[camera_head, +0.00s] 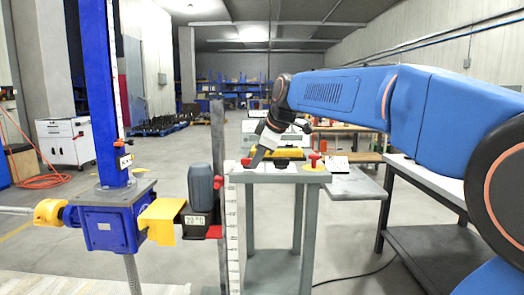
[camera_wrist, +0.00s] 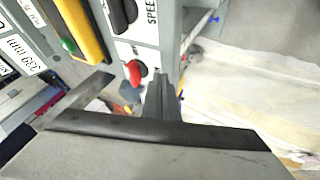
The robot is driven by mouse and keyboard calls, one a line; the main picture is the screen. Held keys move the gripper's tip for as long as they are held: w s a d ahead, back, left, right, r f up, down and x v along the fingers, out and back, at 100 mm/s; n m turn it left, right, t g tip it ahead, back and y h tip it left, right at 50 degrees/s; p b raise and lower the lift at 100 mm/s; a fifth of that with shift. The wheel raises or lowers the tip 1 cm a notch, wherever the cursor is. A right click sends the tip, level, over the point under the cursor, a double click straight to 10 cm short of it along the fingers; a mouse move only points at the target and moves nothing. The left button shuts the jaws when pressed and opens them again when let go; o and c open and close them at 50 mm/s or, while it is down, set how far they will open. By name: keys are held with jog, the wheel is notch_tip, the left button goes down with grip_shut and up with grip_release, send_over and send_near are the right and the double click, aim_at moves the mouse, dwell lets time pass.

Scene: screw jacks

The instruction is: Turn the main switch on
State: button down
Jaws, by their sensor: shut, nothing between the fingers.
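The likely main switch is a red knob (camera_wrist: 133,71) on a small white plate, near the middle of the wrist view; its label is too small to read. In the head view a small red knob (camera_head: 246,162) shows at the left of the control panel top (camera_head: 284,172). My gripper (camera_head: 258,158) points down over the left part of this panel, close to that knob. In the wrist view my gripper (camera_wrist: 160,88) shows just right of the red knob. It is shut and empty. I cannot tell whether it touches the knob.
A black speed knob (camera_wrist: 122,14) and a yellow bar (camera_wrist: 76,28) with a green button lie near the red knob. A red mushroom button (camera_head: 314,160) stands at the panel's right. A blue screw jack (camera_head: 110,225) and a grey post (camera_head: 217,125) stand to the left.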

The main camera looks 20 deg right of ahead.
aim_at(249, 163)
jog(key=shift+w+d+f, duration=0.1)
jog(key=shift+w+d, duration=0.2)
jog(key=shift+w, duration=0.7)
jog(key=shift+w+d+f, duration=0.1)
jog(key=shift+w+d, duration=0.15)
jog(key=shift+w, duration=0.75)
jog(key=shift+w+d+n+g+y, duration=0.15)
jog(key=shift+d+n+g+y, duration=0.15)
jog(key=shift+n+y, duration=0.35)
jog(key=n, duration=0.2)
jog(key=w+d+n+g+y, duration=0.1)
jog(key=shift+d+n+y, duration=0.15)
jog(key=shift+n+y, duration=0.1)
jog(key=shift+n, duration=0.1)
jog(key=n+g, duration=0.1)
jog(key=w+n+g+y, duration=0.1)
jog(key=n, duration=0.1)
jog(key=d+n+g, duration=0.1)
jog(key=n, duration=0.1)
jog(key=shift+w+y, duration=0.3)
jog(key=shift+w, duration=0.05)
jog(key=shift+w+n, duration=0.3)
jog(key=shift+w, duration=0.8)
jog(key=shift+w+a+r, duration=0.1)
jog(key=shift+w+r, duration=0.05)
jog(key=shift+w, duration=0.1)
jog(key=shift+a, duration=0.2)
